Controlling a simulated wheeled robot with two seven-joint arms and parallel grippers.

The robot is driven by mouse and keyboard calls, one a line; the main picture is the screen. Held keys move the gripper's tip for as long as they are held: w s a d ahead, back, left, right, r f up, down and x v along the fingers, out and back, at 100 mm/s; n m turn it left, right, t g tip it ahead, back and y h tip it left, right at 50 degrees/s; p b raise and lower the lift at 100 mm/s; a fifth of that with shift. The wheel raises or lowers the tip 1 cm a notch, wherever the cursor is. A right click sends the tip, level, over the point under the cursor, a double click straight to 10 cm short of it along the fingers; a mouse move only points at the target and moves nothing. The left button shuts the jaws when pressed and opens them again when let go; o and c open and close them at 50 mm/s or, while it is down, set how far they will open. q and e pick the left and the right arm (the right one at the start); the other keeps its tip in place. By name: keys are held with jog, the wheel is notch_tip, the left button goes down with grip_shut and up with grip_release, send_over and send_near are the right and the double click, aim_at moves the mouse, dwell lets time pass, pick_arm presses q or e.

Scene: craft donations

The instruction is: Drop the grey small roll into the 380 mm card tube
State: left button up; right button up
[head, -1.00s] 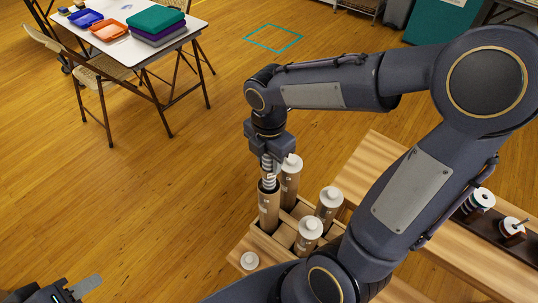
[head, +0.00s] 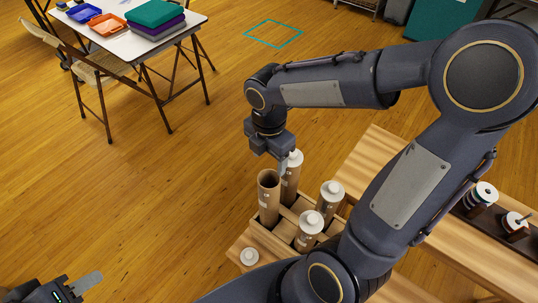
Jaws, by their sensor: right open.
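An open brown card tube (head: 269,203) stands upright in the wooden rack, its top uncapped. I cannot read its length. The grey small roll is not visible now; the inside of the open tube is too dark to show it. My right gripper (head: 281,166) is open and empty just above and beside the tube's mouth, on its right side, with its fingers pointing down. My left gripper (head: 88,284) is at the bottom left corner, far from the tubes; I cannot tell how its jaws stand.
Capped tubes stand close by in the rack (head: 264,238): one behind (head: 291,180), one at right (head: 328,203), one in front (head: 308,236). A loose white cap (head: 249,257) lies on the bench. Spools (head: 483,195) sit in a dark tray at right.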

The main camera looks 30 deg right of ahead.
notch_tip(320, 180, up, 8)
dwell(0.5)
jog(key=shift+f, duration=0.1)
